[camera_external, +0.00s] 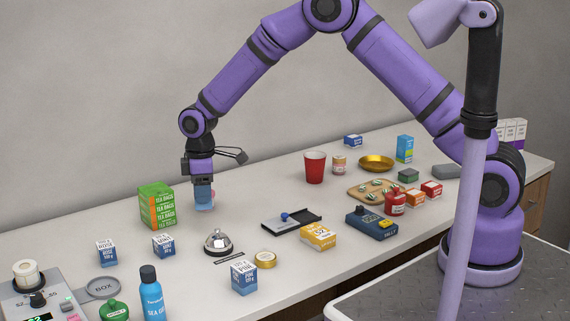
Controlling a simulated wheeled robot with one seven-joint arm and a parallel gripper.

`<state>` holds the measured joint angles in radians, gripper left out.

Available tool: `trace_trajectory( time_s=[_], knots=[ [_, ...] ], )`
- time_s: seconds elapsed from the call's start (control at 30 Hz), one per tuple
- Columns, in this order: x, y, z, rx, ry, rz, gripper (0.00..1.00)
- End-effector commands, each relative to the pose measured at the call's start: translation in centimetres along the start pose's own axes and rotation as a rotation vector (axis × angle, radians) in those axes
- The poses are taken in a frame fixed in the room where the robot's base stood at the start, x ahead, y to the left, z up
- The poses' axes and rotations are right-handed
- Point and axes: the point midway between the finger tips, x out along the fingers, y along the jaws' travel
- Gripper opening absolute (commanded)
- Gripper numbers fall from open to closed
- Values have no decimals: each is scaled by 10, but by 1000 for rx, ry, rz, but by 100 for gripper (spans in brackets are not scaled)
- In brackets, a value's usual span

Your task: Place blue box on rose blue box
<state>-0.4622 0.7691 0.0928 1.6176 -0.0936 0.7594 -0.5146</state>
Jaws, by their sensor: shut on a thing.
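My gripper (203,188) points down above the counter, right of the green tea box, and is shut on a small blue box (204,197). Other small blue-and-white boxes stand on the counter: one at left (107,253), one below the tea box (163,246), a larger one in front (244,278). Their labels are too small to tell which is the rose one.
The green tea box (157,206) stands close left of my gripper. A silver bell (217,242), a gold tin (266,259) and a blue bottle (152,294) stand nearer the front. A black tray (284,222) and a red cup (315,167) are to the right.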

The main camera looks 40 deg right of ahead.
Motion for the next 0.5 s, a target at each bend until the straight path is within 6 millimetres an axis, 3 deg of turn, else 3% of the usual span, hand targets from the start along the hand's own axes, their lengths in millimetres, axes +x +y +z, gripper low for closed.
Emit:
trace_trajectory(
  time_s=[0.03,0.2,0.4,0.5],
  knots=[
    [0,-19,-19,-59,1,0,17],
    [-1,-76,-68,-241,1,0,17],
    [-2,-129,-103,-393,0,0,17],
    [-2,-144,-112,-435,1,1,17]
  ],
)
